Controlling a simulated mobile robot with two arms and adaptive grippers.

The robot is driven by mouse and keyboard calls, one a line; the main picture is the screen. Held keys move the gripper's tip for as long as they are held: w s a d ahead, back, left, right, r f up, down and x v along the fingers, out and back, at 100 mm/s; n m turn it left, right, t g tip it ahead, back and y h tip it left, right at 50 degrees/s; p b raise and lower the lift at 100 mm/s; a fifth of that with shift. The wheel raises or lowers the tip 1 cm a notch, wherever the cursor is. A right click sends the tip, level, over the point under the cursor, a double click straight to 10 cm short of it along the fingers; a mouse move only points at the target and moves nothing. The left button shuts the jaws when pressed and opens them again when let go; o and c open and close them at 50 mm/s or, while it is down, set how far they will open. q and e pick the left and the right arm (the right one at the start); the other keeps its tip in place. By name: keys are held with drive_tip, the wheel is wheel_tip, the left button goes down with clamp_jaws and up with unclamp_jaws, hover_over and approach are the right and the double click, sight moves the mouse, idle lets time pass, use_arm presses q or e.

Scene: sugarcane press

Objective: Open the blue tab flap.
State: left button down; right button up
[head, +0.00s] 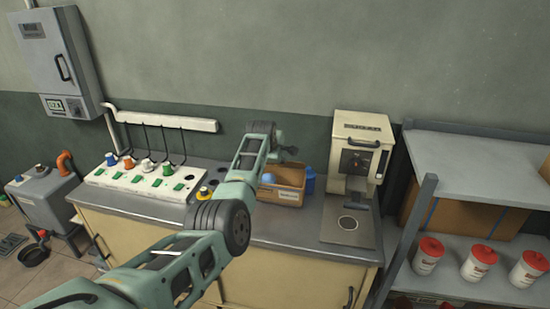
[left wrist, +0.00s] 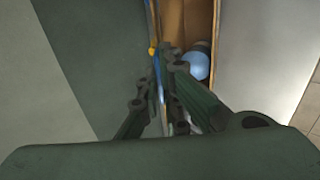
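A cardboard box (head: 288,196) with a white label stands open on the counter. A blue item (head: 268,178) is at its left inside. A blue bottle (head: 308,181) is at its right end. My left gripper (head: 285,150) is at the back of the box, partly hidden by my own arm. In the left wrist view my left gripper (left wrist: 168,62) is at the box's long edge (left wrist: 175,25), and a narrow blue strip (left wrist: 157,85) shows between the fingers. Whether they touch it is unclear. A round light-blue top (left wrist: 195,65) is beside them. I cannot make out which piece is the tab flap. My right gripper is not in view.
Left of the box is a white panel (head: 130,181) with coloured knobs and cables. Right of it stands a cream machine (head: 358,150) on the counter. A shelf (head: 480,165) with red-lidded tubs is farther right. The wall is close behind the box.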

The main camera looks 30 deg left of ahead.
use_arm(q)
drive_tip(key=shift+w+r, duration=0.1)
drive_tip(key=c, duration=2)
unclamp_jaws()
drive_tip(key=shift+v, duration=6.05)
